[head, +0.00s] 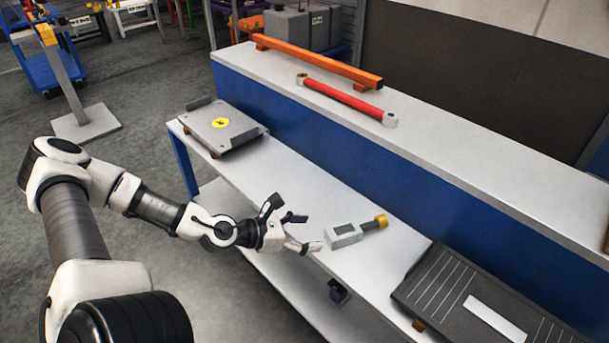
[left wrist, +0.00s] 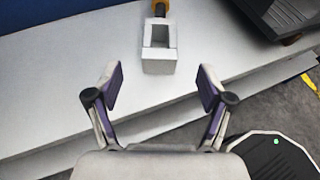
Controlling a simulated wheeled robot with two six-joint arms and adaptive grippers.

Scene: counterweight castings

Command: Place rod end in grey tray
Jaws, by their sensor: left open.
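The rod end (head: 345,235), a light grey block with a rectangular opening and a short dark shank with a gold tip, lies on the lower white bench shelf. In the left wrist view the rod end (left wrist: 159,67) lies just beyond the fingers, centred between them, its gold part cut off by the top edge. My left gripper (head: 305,232) is open and empty beside the block end. Its two purple-padded fingers also show in the left wrist view (left wrist: 161,90). A dark grey ribbed tray (head: 424,287) with a pale strip lies right of the rod end. My right gripper is out of view.
A grey plate-like fixture (head: 225,130) with a yellow sticker sits at the shelf's left end. On the raised ledge (head: 450,165) behind lie a red rod (head: 340,97) and an orange beam (head: 315,62). The shelf between fixture and rod end is clear.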

